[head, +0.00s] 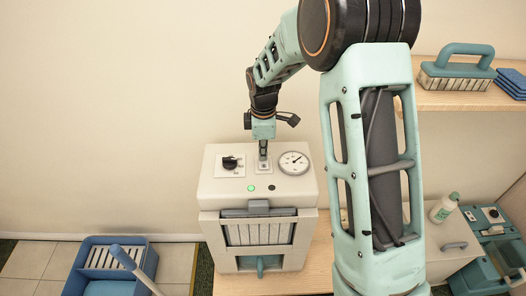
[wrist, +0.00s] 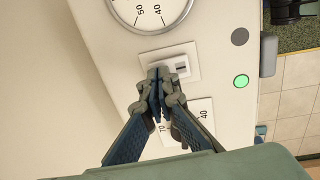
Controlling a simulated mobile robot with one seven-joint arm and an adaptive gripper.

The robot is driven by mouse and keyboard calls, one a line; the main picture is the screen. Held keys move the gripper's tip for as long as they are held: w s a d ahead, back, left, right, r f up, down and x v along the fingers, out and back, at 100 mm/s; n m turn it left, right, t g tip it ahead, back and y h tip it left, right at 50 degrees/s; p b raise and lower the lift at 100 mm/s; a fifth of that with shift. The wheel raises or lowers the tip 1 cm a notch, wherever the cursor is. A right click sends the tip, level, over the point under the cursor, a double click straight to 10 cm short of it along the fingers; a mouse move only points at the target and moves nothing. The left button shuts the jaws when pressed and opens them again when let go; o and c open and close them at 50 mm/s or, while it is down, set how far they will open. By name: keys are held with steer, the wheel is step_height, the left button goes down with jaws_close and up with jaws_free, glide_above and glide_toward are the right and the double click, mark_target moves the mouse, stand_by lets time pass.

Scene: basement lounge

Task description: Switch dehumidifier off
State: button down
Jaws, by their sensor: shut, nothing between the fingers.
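The dehumidifier (head: 222,189) is a cream box on a wooden surface. Its top panel has a black knob (head: 230,163) at left, a small switch plate (head: 264,167) in the middle and a round gauge (head: 294,162) at right. A green light (head: 251,188) is lit beside a dark one (head: 271,187). My gripper (head: 263,155) is shut and empty, pointing down at the switch plate. In the wrist view the closed fingertips (wrist: 158,84) cover part of the plate's edge, and the switch (wrist: 182,68) shows beside them. I cannot tell whether they touch. The green light (wrist: 241,81) glows there too.
A blue mop bucket (head: 85,270) stands on the floor at left. A shelf (head: 450,98) at upper right holds a brush (head: 456,70) and blue pads (head: 512,82). A bottle (head: 444,207) and a teal machine (head: 495,240) are at right. The wall behind is bare.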

steer(key=shift+w+f+b, duration=0.1)
steer(key=shift+f+b, duration=0.2)
steer(key=shift+f, duration=0.1)
steer(key=shift+s+r, duration=0.25)
steer(key=shift+s, duration=0.45)
steer(key=shift+r, duration=0.1)
